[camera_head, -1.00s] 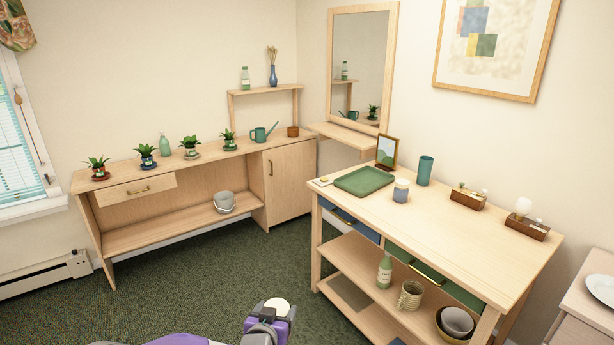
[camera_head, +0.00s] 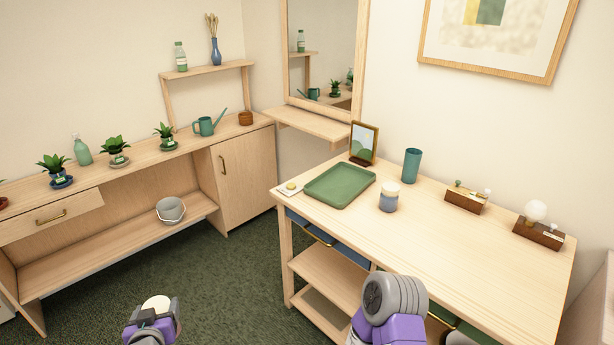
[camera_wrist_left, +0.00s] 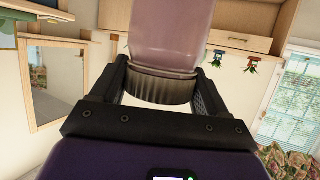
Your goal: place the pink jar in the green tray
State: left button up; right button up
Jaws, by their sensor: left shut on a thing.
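The pink jar (camera_wrist_left: 172,45) is between the two fingers of my left gripper in the left wrist view, its ridged lid end low between them. In the head view, my left gripper (camera_head: 153,323) is at the bottom left, above the floor, shut on the jar. Only the jar's pale round top (camera_head: 157,304) shows there; its body is hidden. The green tray (camera_head: 340,187) lies empty on the wooden table, to the right of and well apart from the gripper. My right gripper is not in view.
A purple-grey part of my arm is by the table's front.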

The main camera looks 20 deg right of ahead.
aim_at(329, 194)
jog(key=z, duration=0.4)
jog(key=i, duration=0.85)
jog(key=z, duration=1.2)
jog(key=i, duration=0.45)
jog(key=z, duration=0.4)
